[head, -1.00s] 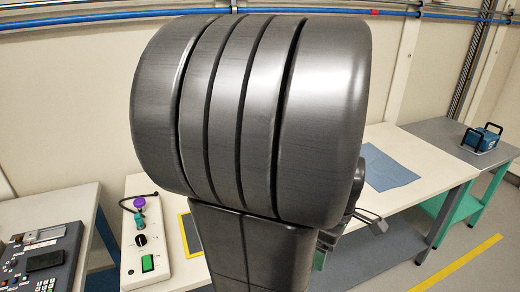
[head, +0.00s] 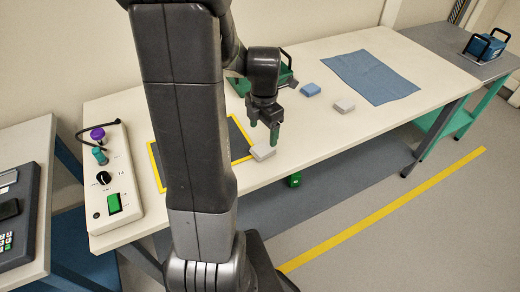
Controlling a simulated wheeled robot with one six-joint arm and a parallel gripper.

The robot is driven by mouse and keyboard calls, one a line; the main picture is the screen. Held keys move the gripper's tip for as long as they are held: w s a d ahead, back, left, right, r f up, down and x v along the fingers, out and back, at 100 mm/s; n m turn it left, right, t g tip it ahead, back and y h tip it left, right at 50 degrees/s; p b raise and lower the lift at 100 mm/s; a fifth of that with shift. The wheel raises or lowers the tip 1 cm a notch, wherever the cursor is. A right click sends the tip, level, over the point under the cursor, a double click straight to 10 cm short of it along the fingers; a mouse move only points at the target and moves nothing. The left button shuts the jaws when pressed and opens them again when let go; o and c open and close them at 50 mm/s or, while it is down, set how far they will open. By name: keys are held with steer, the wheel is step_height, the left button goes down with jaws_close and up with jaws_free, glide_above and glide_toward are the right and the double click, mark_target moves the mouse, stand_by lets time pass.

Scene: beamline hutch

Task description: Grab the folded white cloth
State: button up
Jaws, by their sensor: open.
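A small folded whitish cloth (head: 263,151) lies on the white table (head: 300,170) near its front edge, by the right corner of a yellow-bordered dark mat. A second small pale block-like piece (head: 344,105), slightly more beige, lies farther right, by the blue mat. Which of the two is whiter is hard to tell at this size. My gripper (head: 264,122) points down with its green-tipped fingers apart and nothing between them. It is just above and behind the nearer whitish cloth, and contact is not visible.
A small blue folded piece (head: 310,90) and a blue mat (head: 372,77) lie to the right. A green tray (head: 284,72) is behind my gripper. A control box (head: 113,180) stands at left, beside the yellow-bordered mat (head: 157,166).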

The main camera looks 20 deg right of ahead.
mark_target(261, 149)
steer(key=f, duration=0.8)
steer(key=shift+w+a+f, duration=0.1)
steer(key=shift+w+a, duration=0.15)
steer(key=c, duration=1)
